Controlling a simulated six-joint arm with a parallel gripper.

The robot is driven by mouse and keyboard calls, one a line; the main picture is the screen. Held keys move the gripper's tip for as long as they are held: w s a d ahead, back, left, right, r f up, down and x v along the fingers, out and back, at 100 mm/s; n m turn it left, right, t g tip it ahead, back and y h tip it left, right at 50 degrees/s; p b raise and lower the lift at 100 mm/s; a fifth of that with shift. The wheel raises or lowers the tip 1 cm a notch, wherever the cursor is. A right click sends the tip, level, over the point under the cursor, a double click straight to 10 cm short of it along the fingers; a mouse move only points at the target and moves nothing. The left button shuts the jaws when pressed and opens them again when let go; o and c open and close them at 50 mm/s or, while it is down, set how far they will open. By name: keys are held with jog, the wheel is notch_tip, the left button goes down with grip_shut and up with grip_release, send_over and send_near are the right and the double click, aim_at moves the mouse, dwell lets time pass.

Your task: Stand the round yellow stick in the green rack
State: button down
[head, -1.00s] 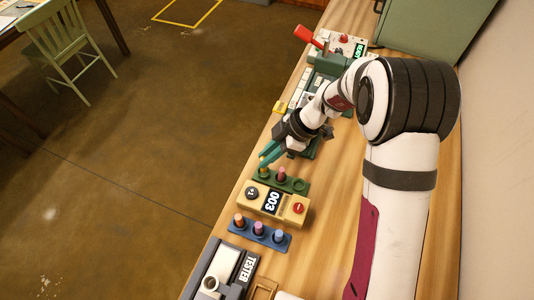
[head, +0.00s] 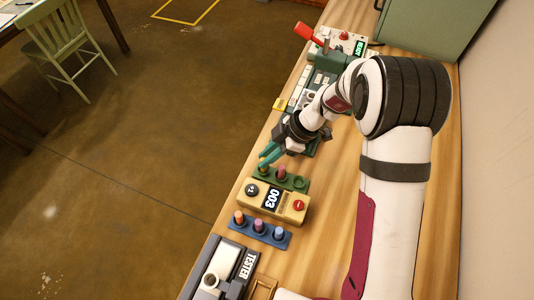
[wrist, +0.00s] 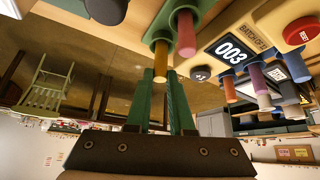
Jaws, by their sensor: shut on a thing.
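The green rack (head: 301,184) lies on the table and also shows at the top of the wrist view (wrist: 160,12). A pink stick (head: 282,172) stands in its middle socket, and the right socket looks empty. The round yellow stick (wrist: 162,64) is upright at the left socket, with its free end toward my fingertips. I cannot tell whether its foot is fully seated. My gripper (wrist: 161,78) is shut on the yellow stick's end. In the head view my green fingers (head: 269,157) hide most of that stick.
A yellow counter box (head: 272,200) reading 003 stands just in front of the rack. A tester (head: 226,268) sits near the bottom edge. Bare tabletop (head: 335,190) lies to the right.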

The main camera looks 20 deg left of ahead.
dwell(0.3)
jog(key=c, duration=0.7)
grip_release()
jog(key=shift+r, duration=0.1)
notch_tip(320, 180, up, 8)
jog(key=shift+f, duration=0.1)
